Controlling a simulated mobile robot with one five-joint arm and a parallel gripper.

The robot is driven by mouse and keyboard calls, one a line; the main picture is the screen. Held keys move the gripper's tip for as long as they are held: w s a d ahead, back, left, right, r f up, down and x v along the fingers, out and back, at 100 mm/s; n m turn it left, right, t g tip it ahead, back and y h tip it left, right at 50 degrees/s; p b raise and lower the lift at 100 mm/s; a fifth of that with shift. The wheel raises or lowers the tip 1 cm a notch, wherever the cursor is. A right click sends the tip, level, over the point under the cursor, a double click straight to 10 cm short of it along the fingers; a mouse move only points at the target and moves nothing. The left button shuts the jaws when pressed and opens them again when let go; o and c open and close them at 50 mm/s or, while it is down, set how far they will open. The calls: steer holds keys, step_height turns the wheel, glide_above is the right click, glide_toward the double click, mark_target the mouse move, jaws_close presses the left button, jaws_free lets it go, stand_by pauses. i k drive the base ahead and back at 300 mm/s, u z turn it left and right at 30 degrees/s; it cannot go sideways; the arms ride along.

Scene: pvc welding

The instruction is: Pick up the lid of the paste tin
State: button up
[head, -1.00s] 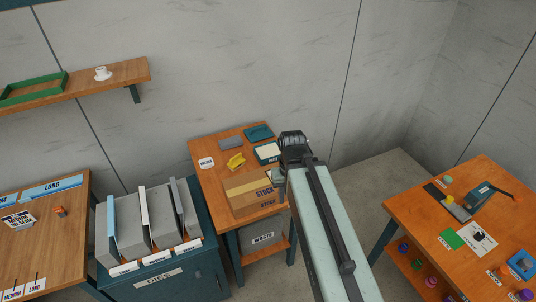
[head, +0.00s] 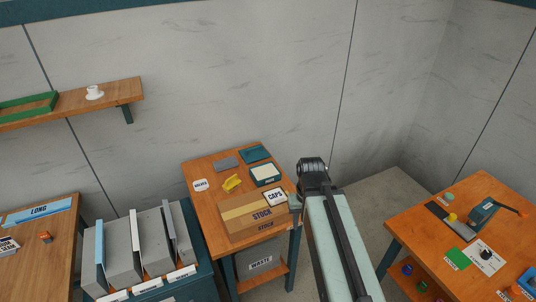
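I cannot make out a paste tin or its lid for sure in the head view. A small pale green round thing (head: 448,197) and a yellow piece (head: 452,217) sit on the right table, too small to name. My arm reaches up from the bottom, and its dark joint is in front of the gap between the middle and right tables. My gripper does not show; the arm hides whatever is beyond that joint.
The right table (head: 405,227) holds a green card (head: 459,258), a white picture card (head: 486,256) and a teal tool (head: 482,213). The middle table (head: 212,215) holds a STOCK carton (head: 245,216) and a CAPS card (head: 275,197). A dies rack (head: 118,255) stands left.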

mark_target(256, 153)
steer(key=z, duration=0.75)
steer(key=i, duration=1.35)
steer(key=u, duration=3.7)
